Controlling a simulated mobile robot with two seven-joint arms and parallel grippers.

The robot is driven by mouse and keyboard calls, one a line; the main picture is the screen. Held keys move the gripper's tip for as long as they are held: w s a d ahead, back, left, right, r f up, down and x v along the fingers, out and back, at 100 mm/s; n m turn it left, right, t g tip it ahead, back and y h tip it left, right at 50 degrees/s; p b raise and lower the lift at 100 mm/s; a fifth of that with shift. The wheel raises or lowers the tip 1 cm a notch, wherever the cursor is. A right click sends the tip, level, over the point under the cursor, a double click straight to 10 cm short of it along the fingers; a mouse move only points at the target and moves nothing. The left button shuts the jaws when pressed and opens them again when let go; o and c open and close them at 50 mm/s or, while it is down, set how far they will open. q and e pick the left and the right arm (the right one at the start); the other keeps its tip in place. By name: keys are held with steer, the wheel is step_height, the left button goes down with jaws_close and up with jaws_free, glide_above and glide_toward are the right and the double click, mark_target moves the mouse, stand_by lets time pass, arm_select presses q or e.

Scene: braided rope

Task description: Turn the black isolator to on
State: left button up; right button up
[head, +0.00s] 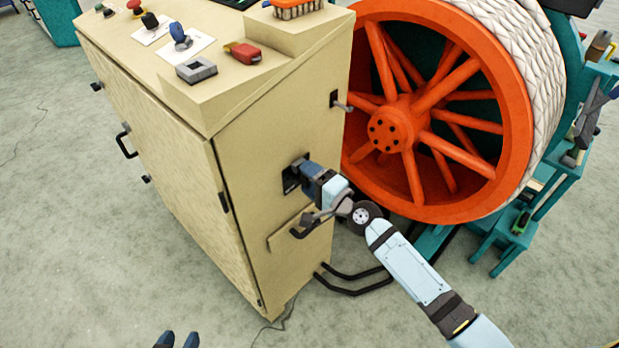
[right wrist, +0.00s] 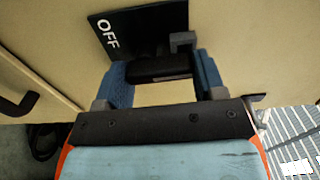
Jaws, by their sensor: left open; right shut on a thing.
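The black isolator (head: 290,180) is on the side face of the beige cabinet. In the right wrist view its black plate (right wrist: 104,36) shows the word OFF, and its black handle (right wrist: 160,67) lies between the blue fingers. My right gripper (head: 300,172) is shut on this handle; it fills the middle of the right wrist view (right wrist: 160,80). The gripper hides much of the isolator in the head view. My left gripper (head: 177,341) shows only its two dark fingertips at the bottom edge of the head view, open and empty, well away from the cabinet.
The beige cabinet (head: 160,110) carries switches and a red-handled item (head: 243,52) on top. A small lever (head: 340,103) sticks out above the isolator. A large orange wheel (head: 440,110) stands close on the right. Black bent pipes (head: 350,285) run low beside the cabinet. The floor in front is clear.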

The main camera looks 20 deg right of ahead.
steer(key=shift+m, duration=0.3)
steer(key=o, duration=0.9)
arm_select(q)
steer(key=shift+w+d+b, duration=0.1)
steer(key=shift+d+b, duration=0.1)
steer(key=shift+b, duration=0.6)
arm_select(e)
steer(key=v, duration=1.3)
steer(key=shift+s+d, duration=0.2)
steer(key=shift+s, duration=0.15)
